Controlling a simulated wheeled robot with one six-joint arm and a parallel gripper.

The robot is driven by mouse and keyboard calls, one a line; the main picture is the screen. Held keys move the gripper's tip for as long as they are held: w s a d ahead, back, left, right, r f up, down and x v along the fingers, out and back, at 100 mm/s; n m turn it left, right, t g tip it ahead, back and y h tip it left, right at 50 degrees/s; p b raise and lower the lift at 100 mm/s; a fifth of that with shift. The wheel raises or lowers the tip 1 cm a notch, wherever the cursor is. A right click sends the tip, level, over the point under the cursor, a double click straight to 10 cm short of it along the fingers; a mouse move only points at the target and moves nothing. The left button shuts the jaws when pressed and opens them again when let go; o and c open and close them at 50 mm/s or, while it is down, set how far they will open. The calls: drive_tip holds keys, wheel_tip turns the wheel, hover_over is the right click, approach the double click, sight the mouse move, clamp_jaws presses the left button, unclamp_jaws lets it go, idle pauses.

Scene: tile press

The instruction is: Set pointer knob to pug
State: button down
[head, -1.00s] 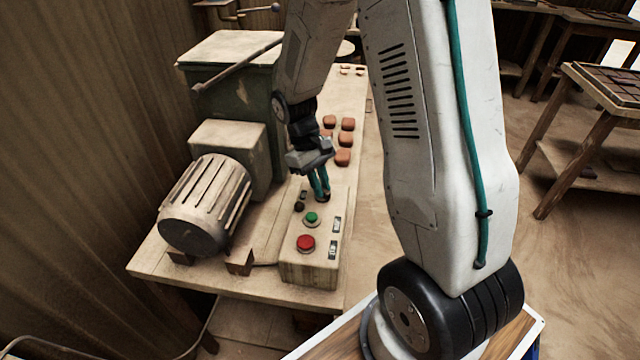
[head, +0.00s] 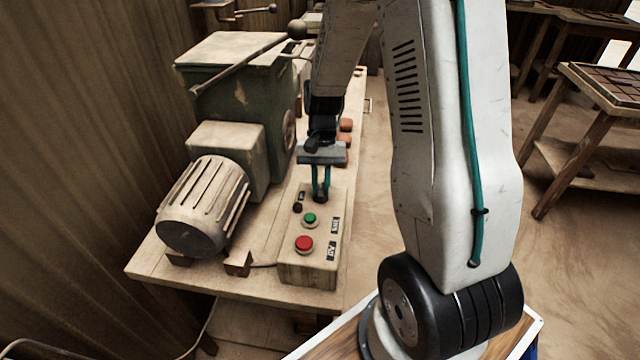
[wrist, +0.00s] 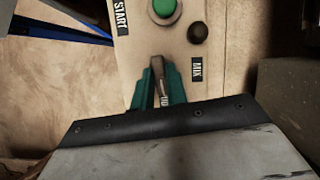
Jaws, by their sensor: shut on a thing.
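The control box (head: 300,270) stands at the near end of the bench. My gripper (head: 321,197) reaches down to its far end. In the wrist view, the teal fingers of my gripper (wrist: 159,78) are shut on the pointer knob (wrist: 158,67), a narrow pale piece between the fingertips. It points roughly up the picture, toward the button side. A MIX label (wrist: 196,69) lies right of the fingers there. Another dark label (wrist: 162,100) shows only partly between the fingers; its full word is hidden. The knob is mostly hidden in the head view.
The box also carries a green button (head: 309,219), a red button (head: 304,243) and a small black round part (head: 297,207). A finned motor (head: 203,205) and green machine (head: 235,110) stand left. Reddish blocks (head: 346,125) lie behind my gripper.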

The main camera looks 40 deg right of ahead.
drive_tip(key=shift+m, duration=0.6)
drive_tip(key=shift+t, duration=0.3)
drive_tip(key=c, duration=1.4)
unclamp_jaws()
drive_tip(key=v, duration=0.8)
drive_tip(key=shift+d+f, duration=0.1)
drive_tip(key=shift+d, duration=0.05)
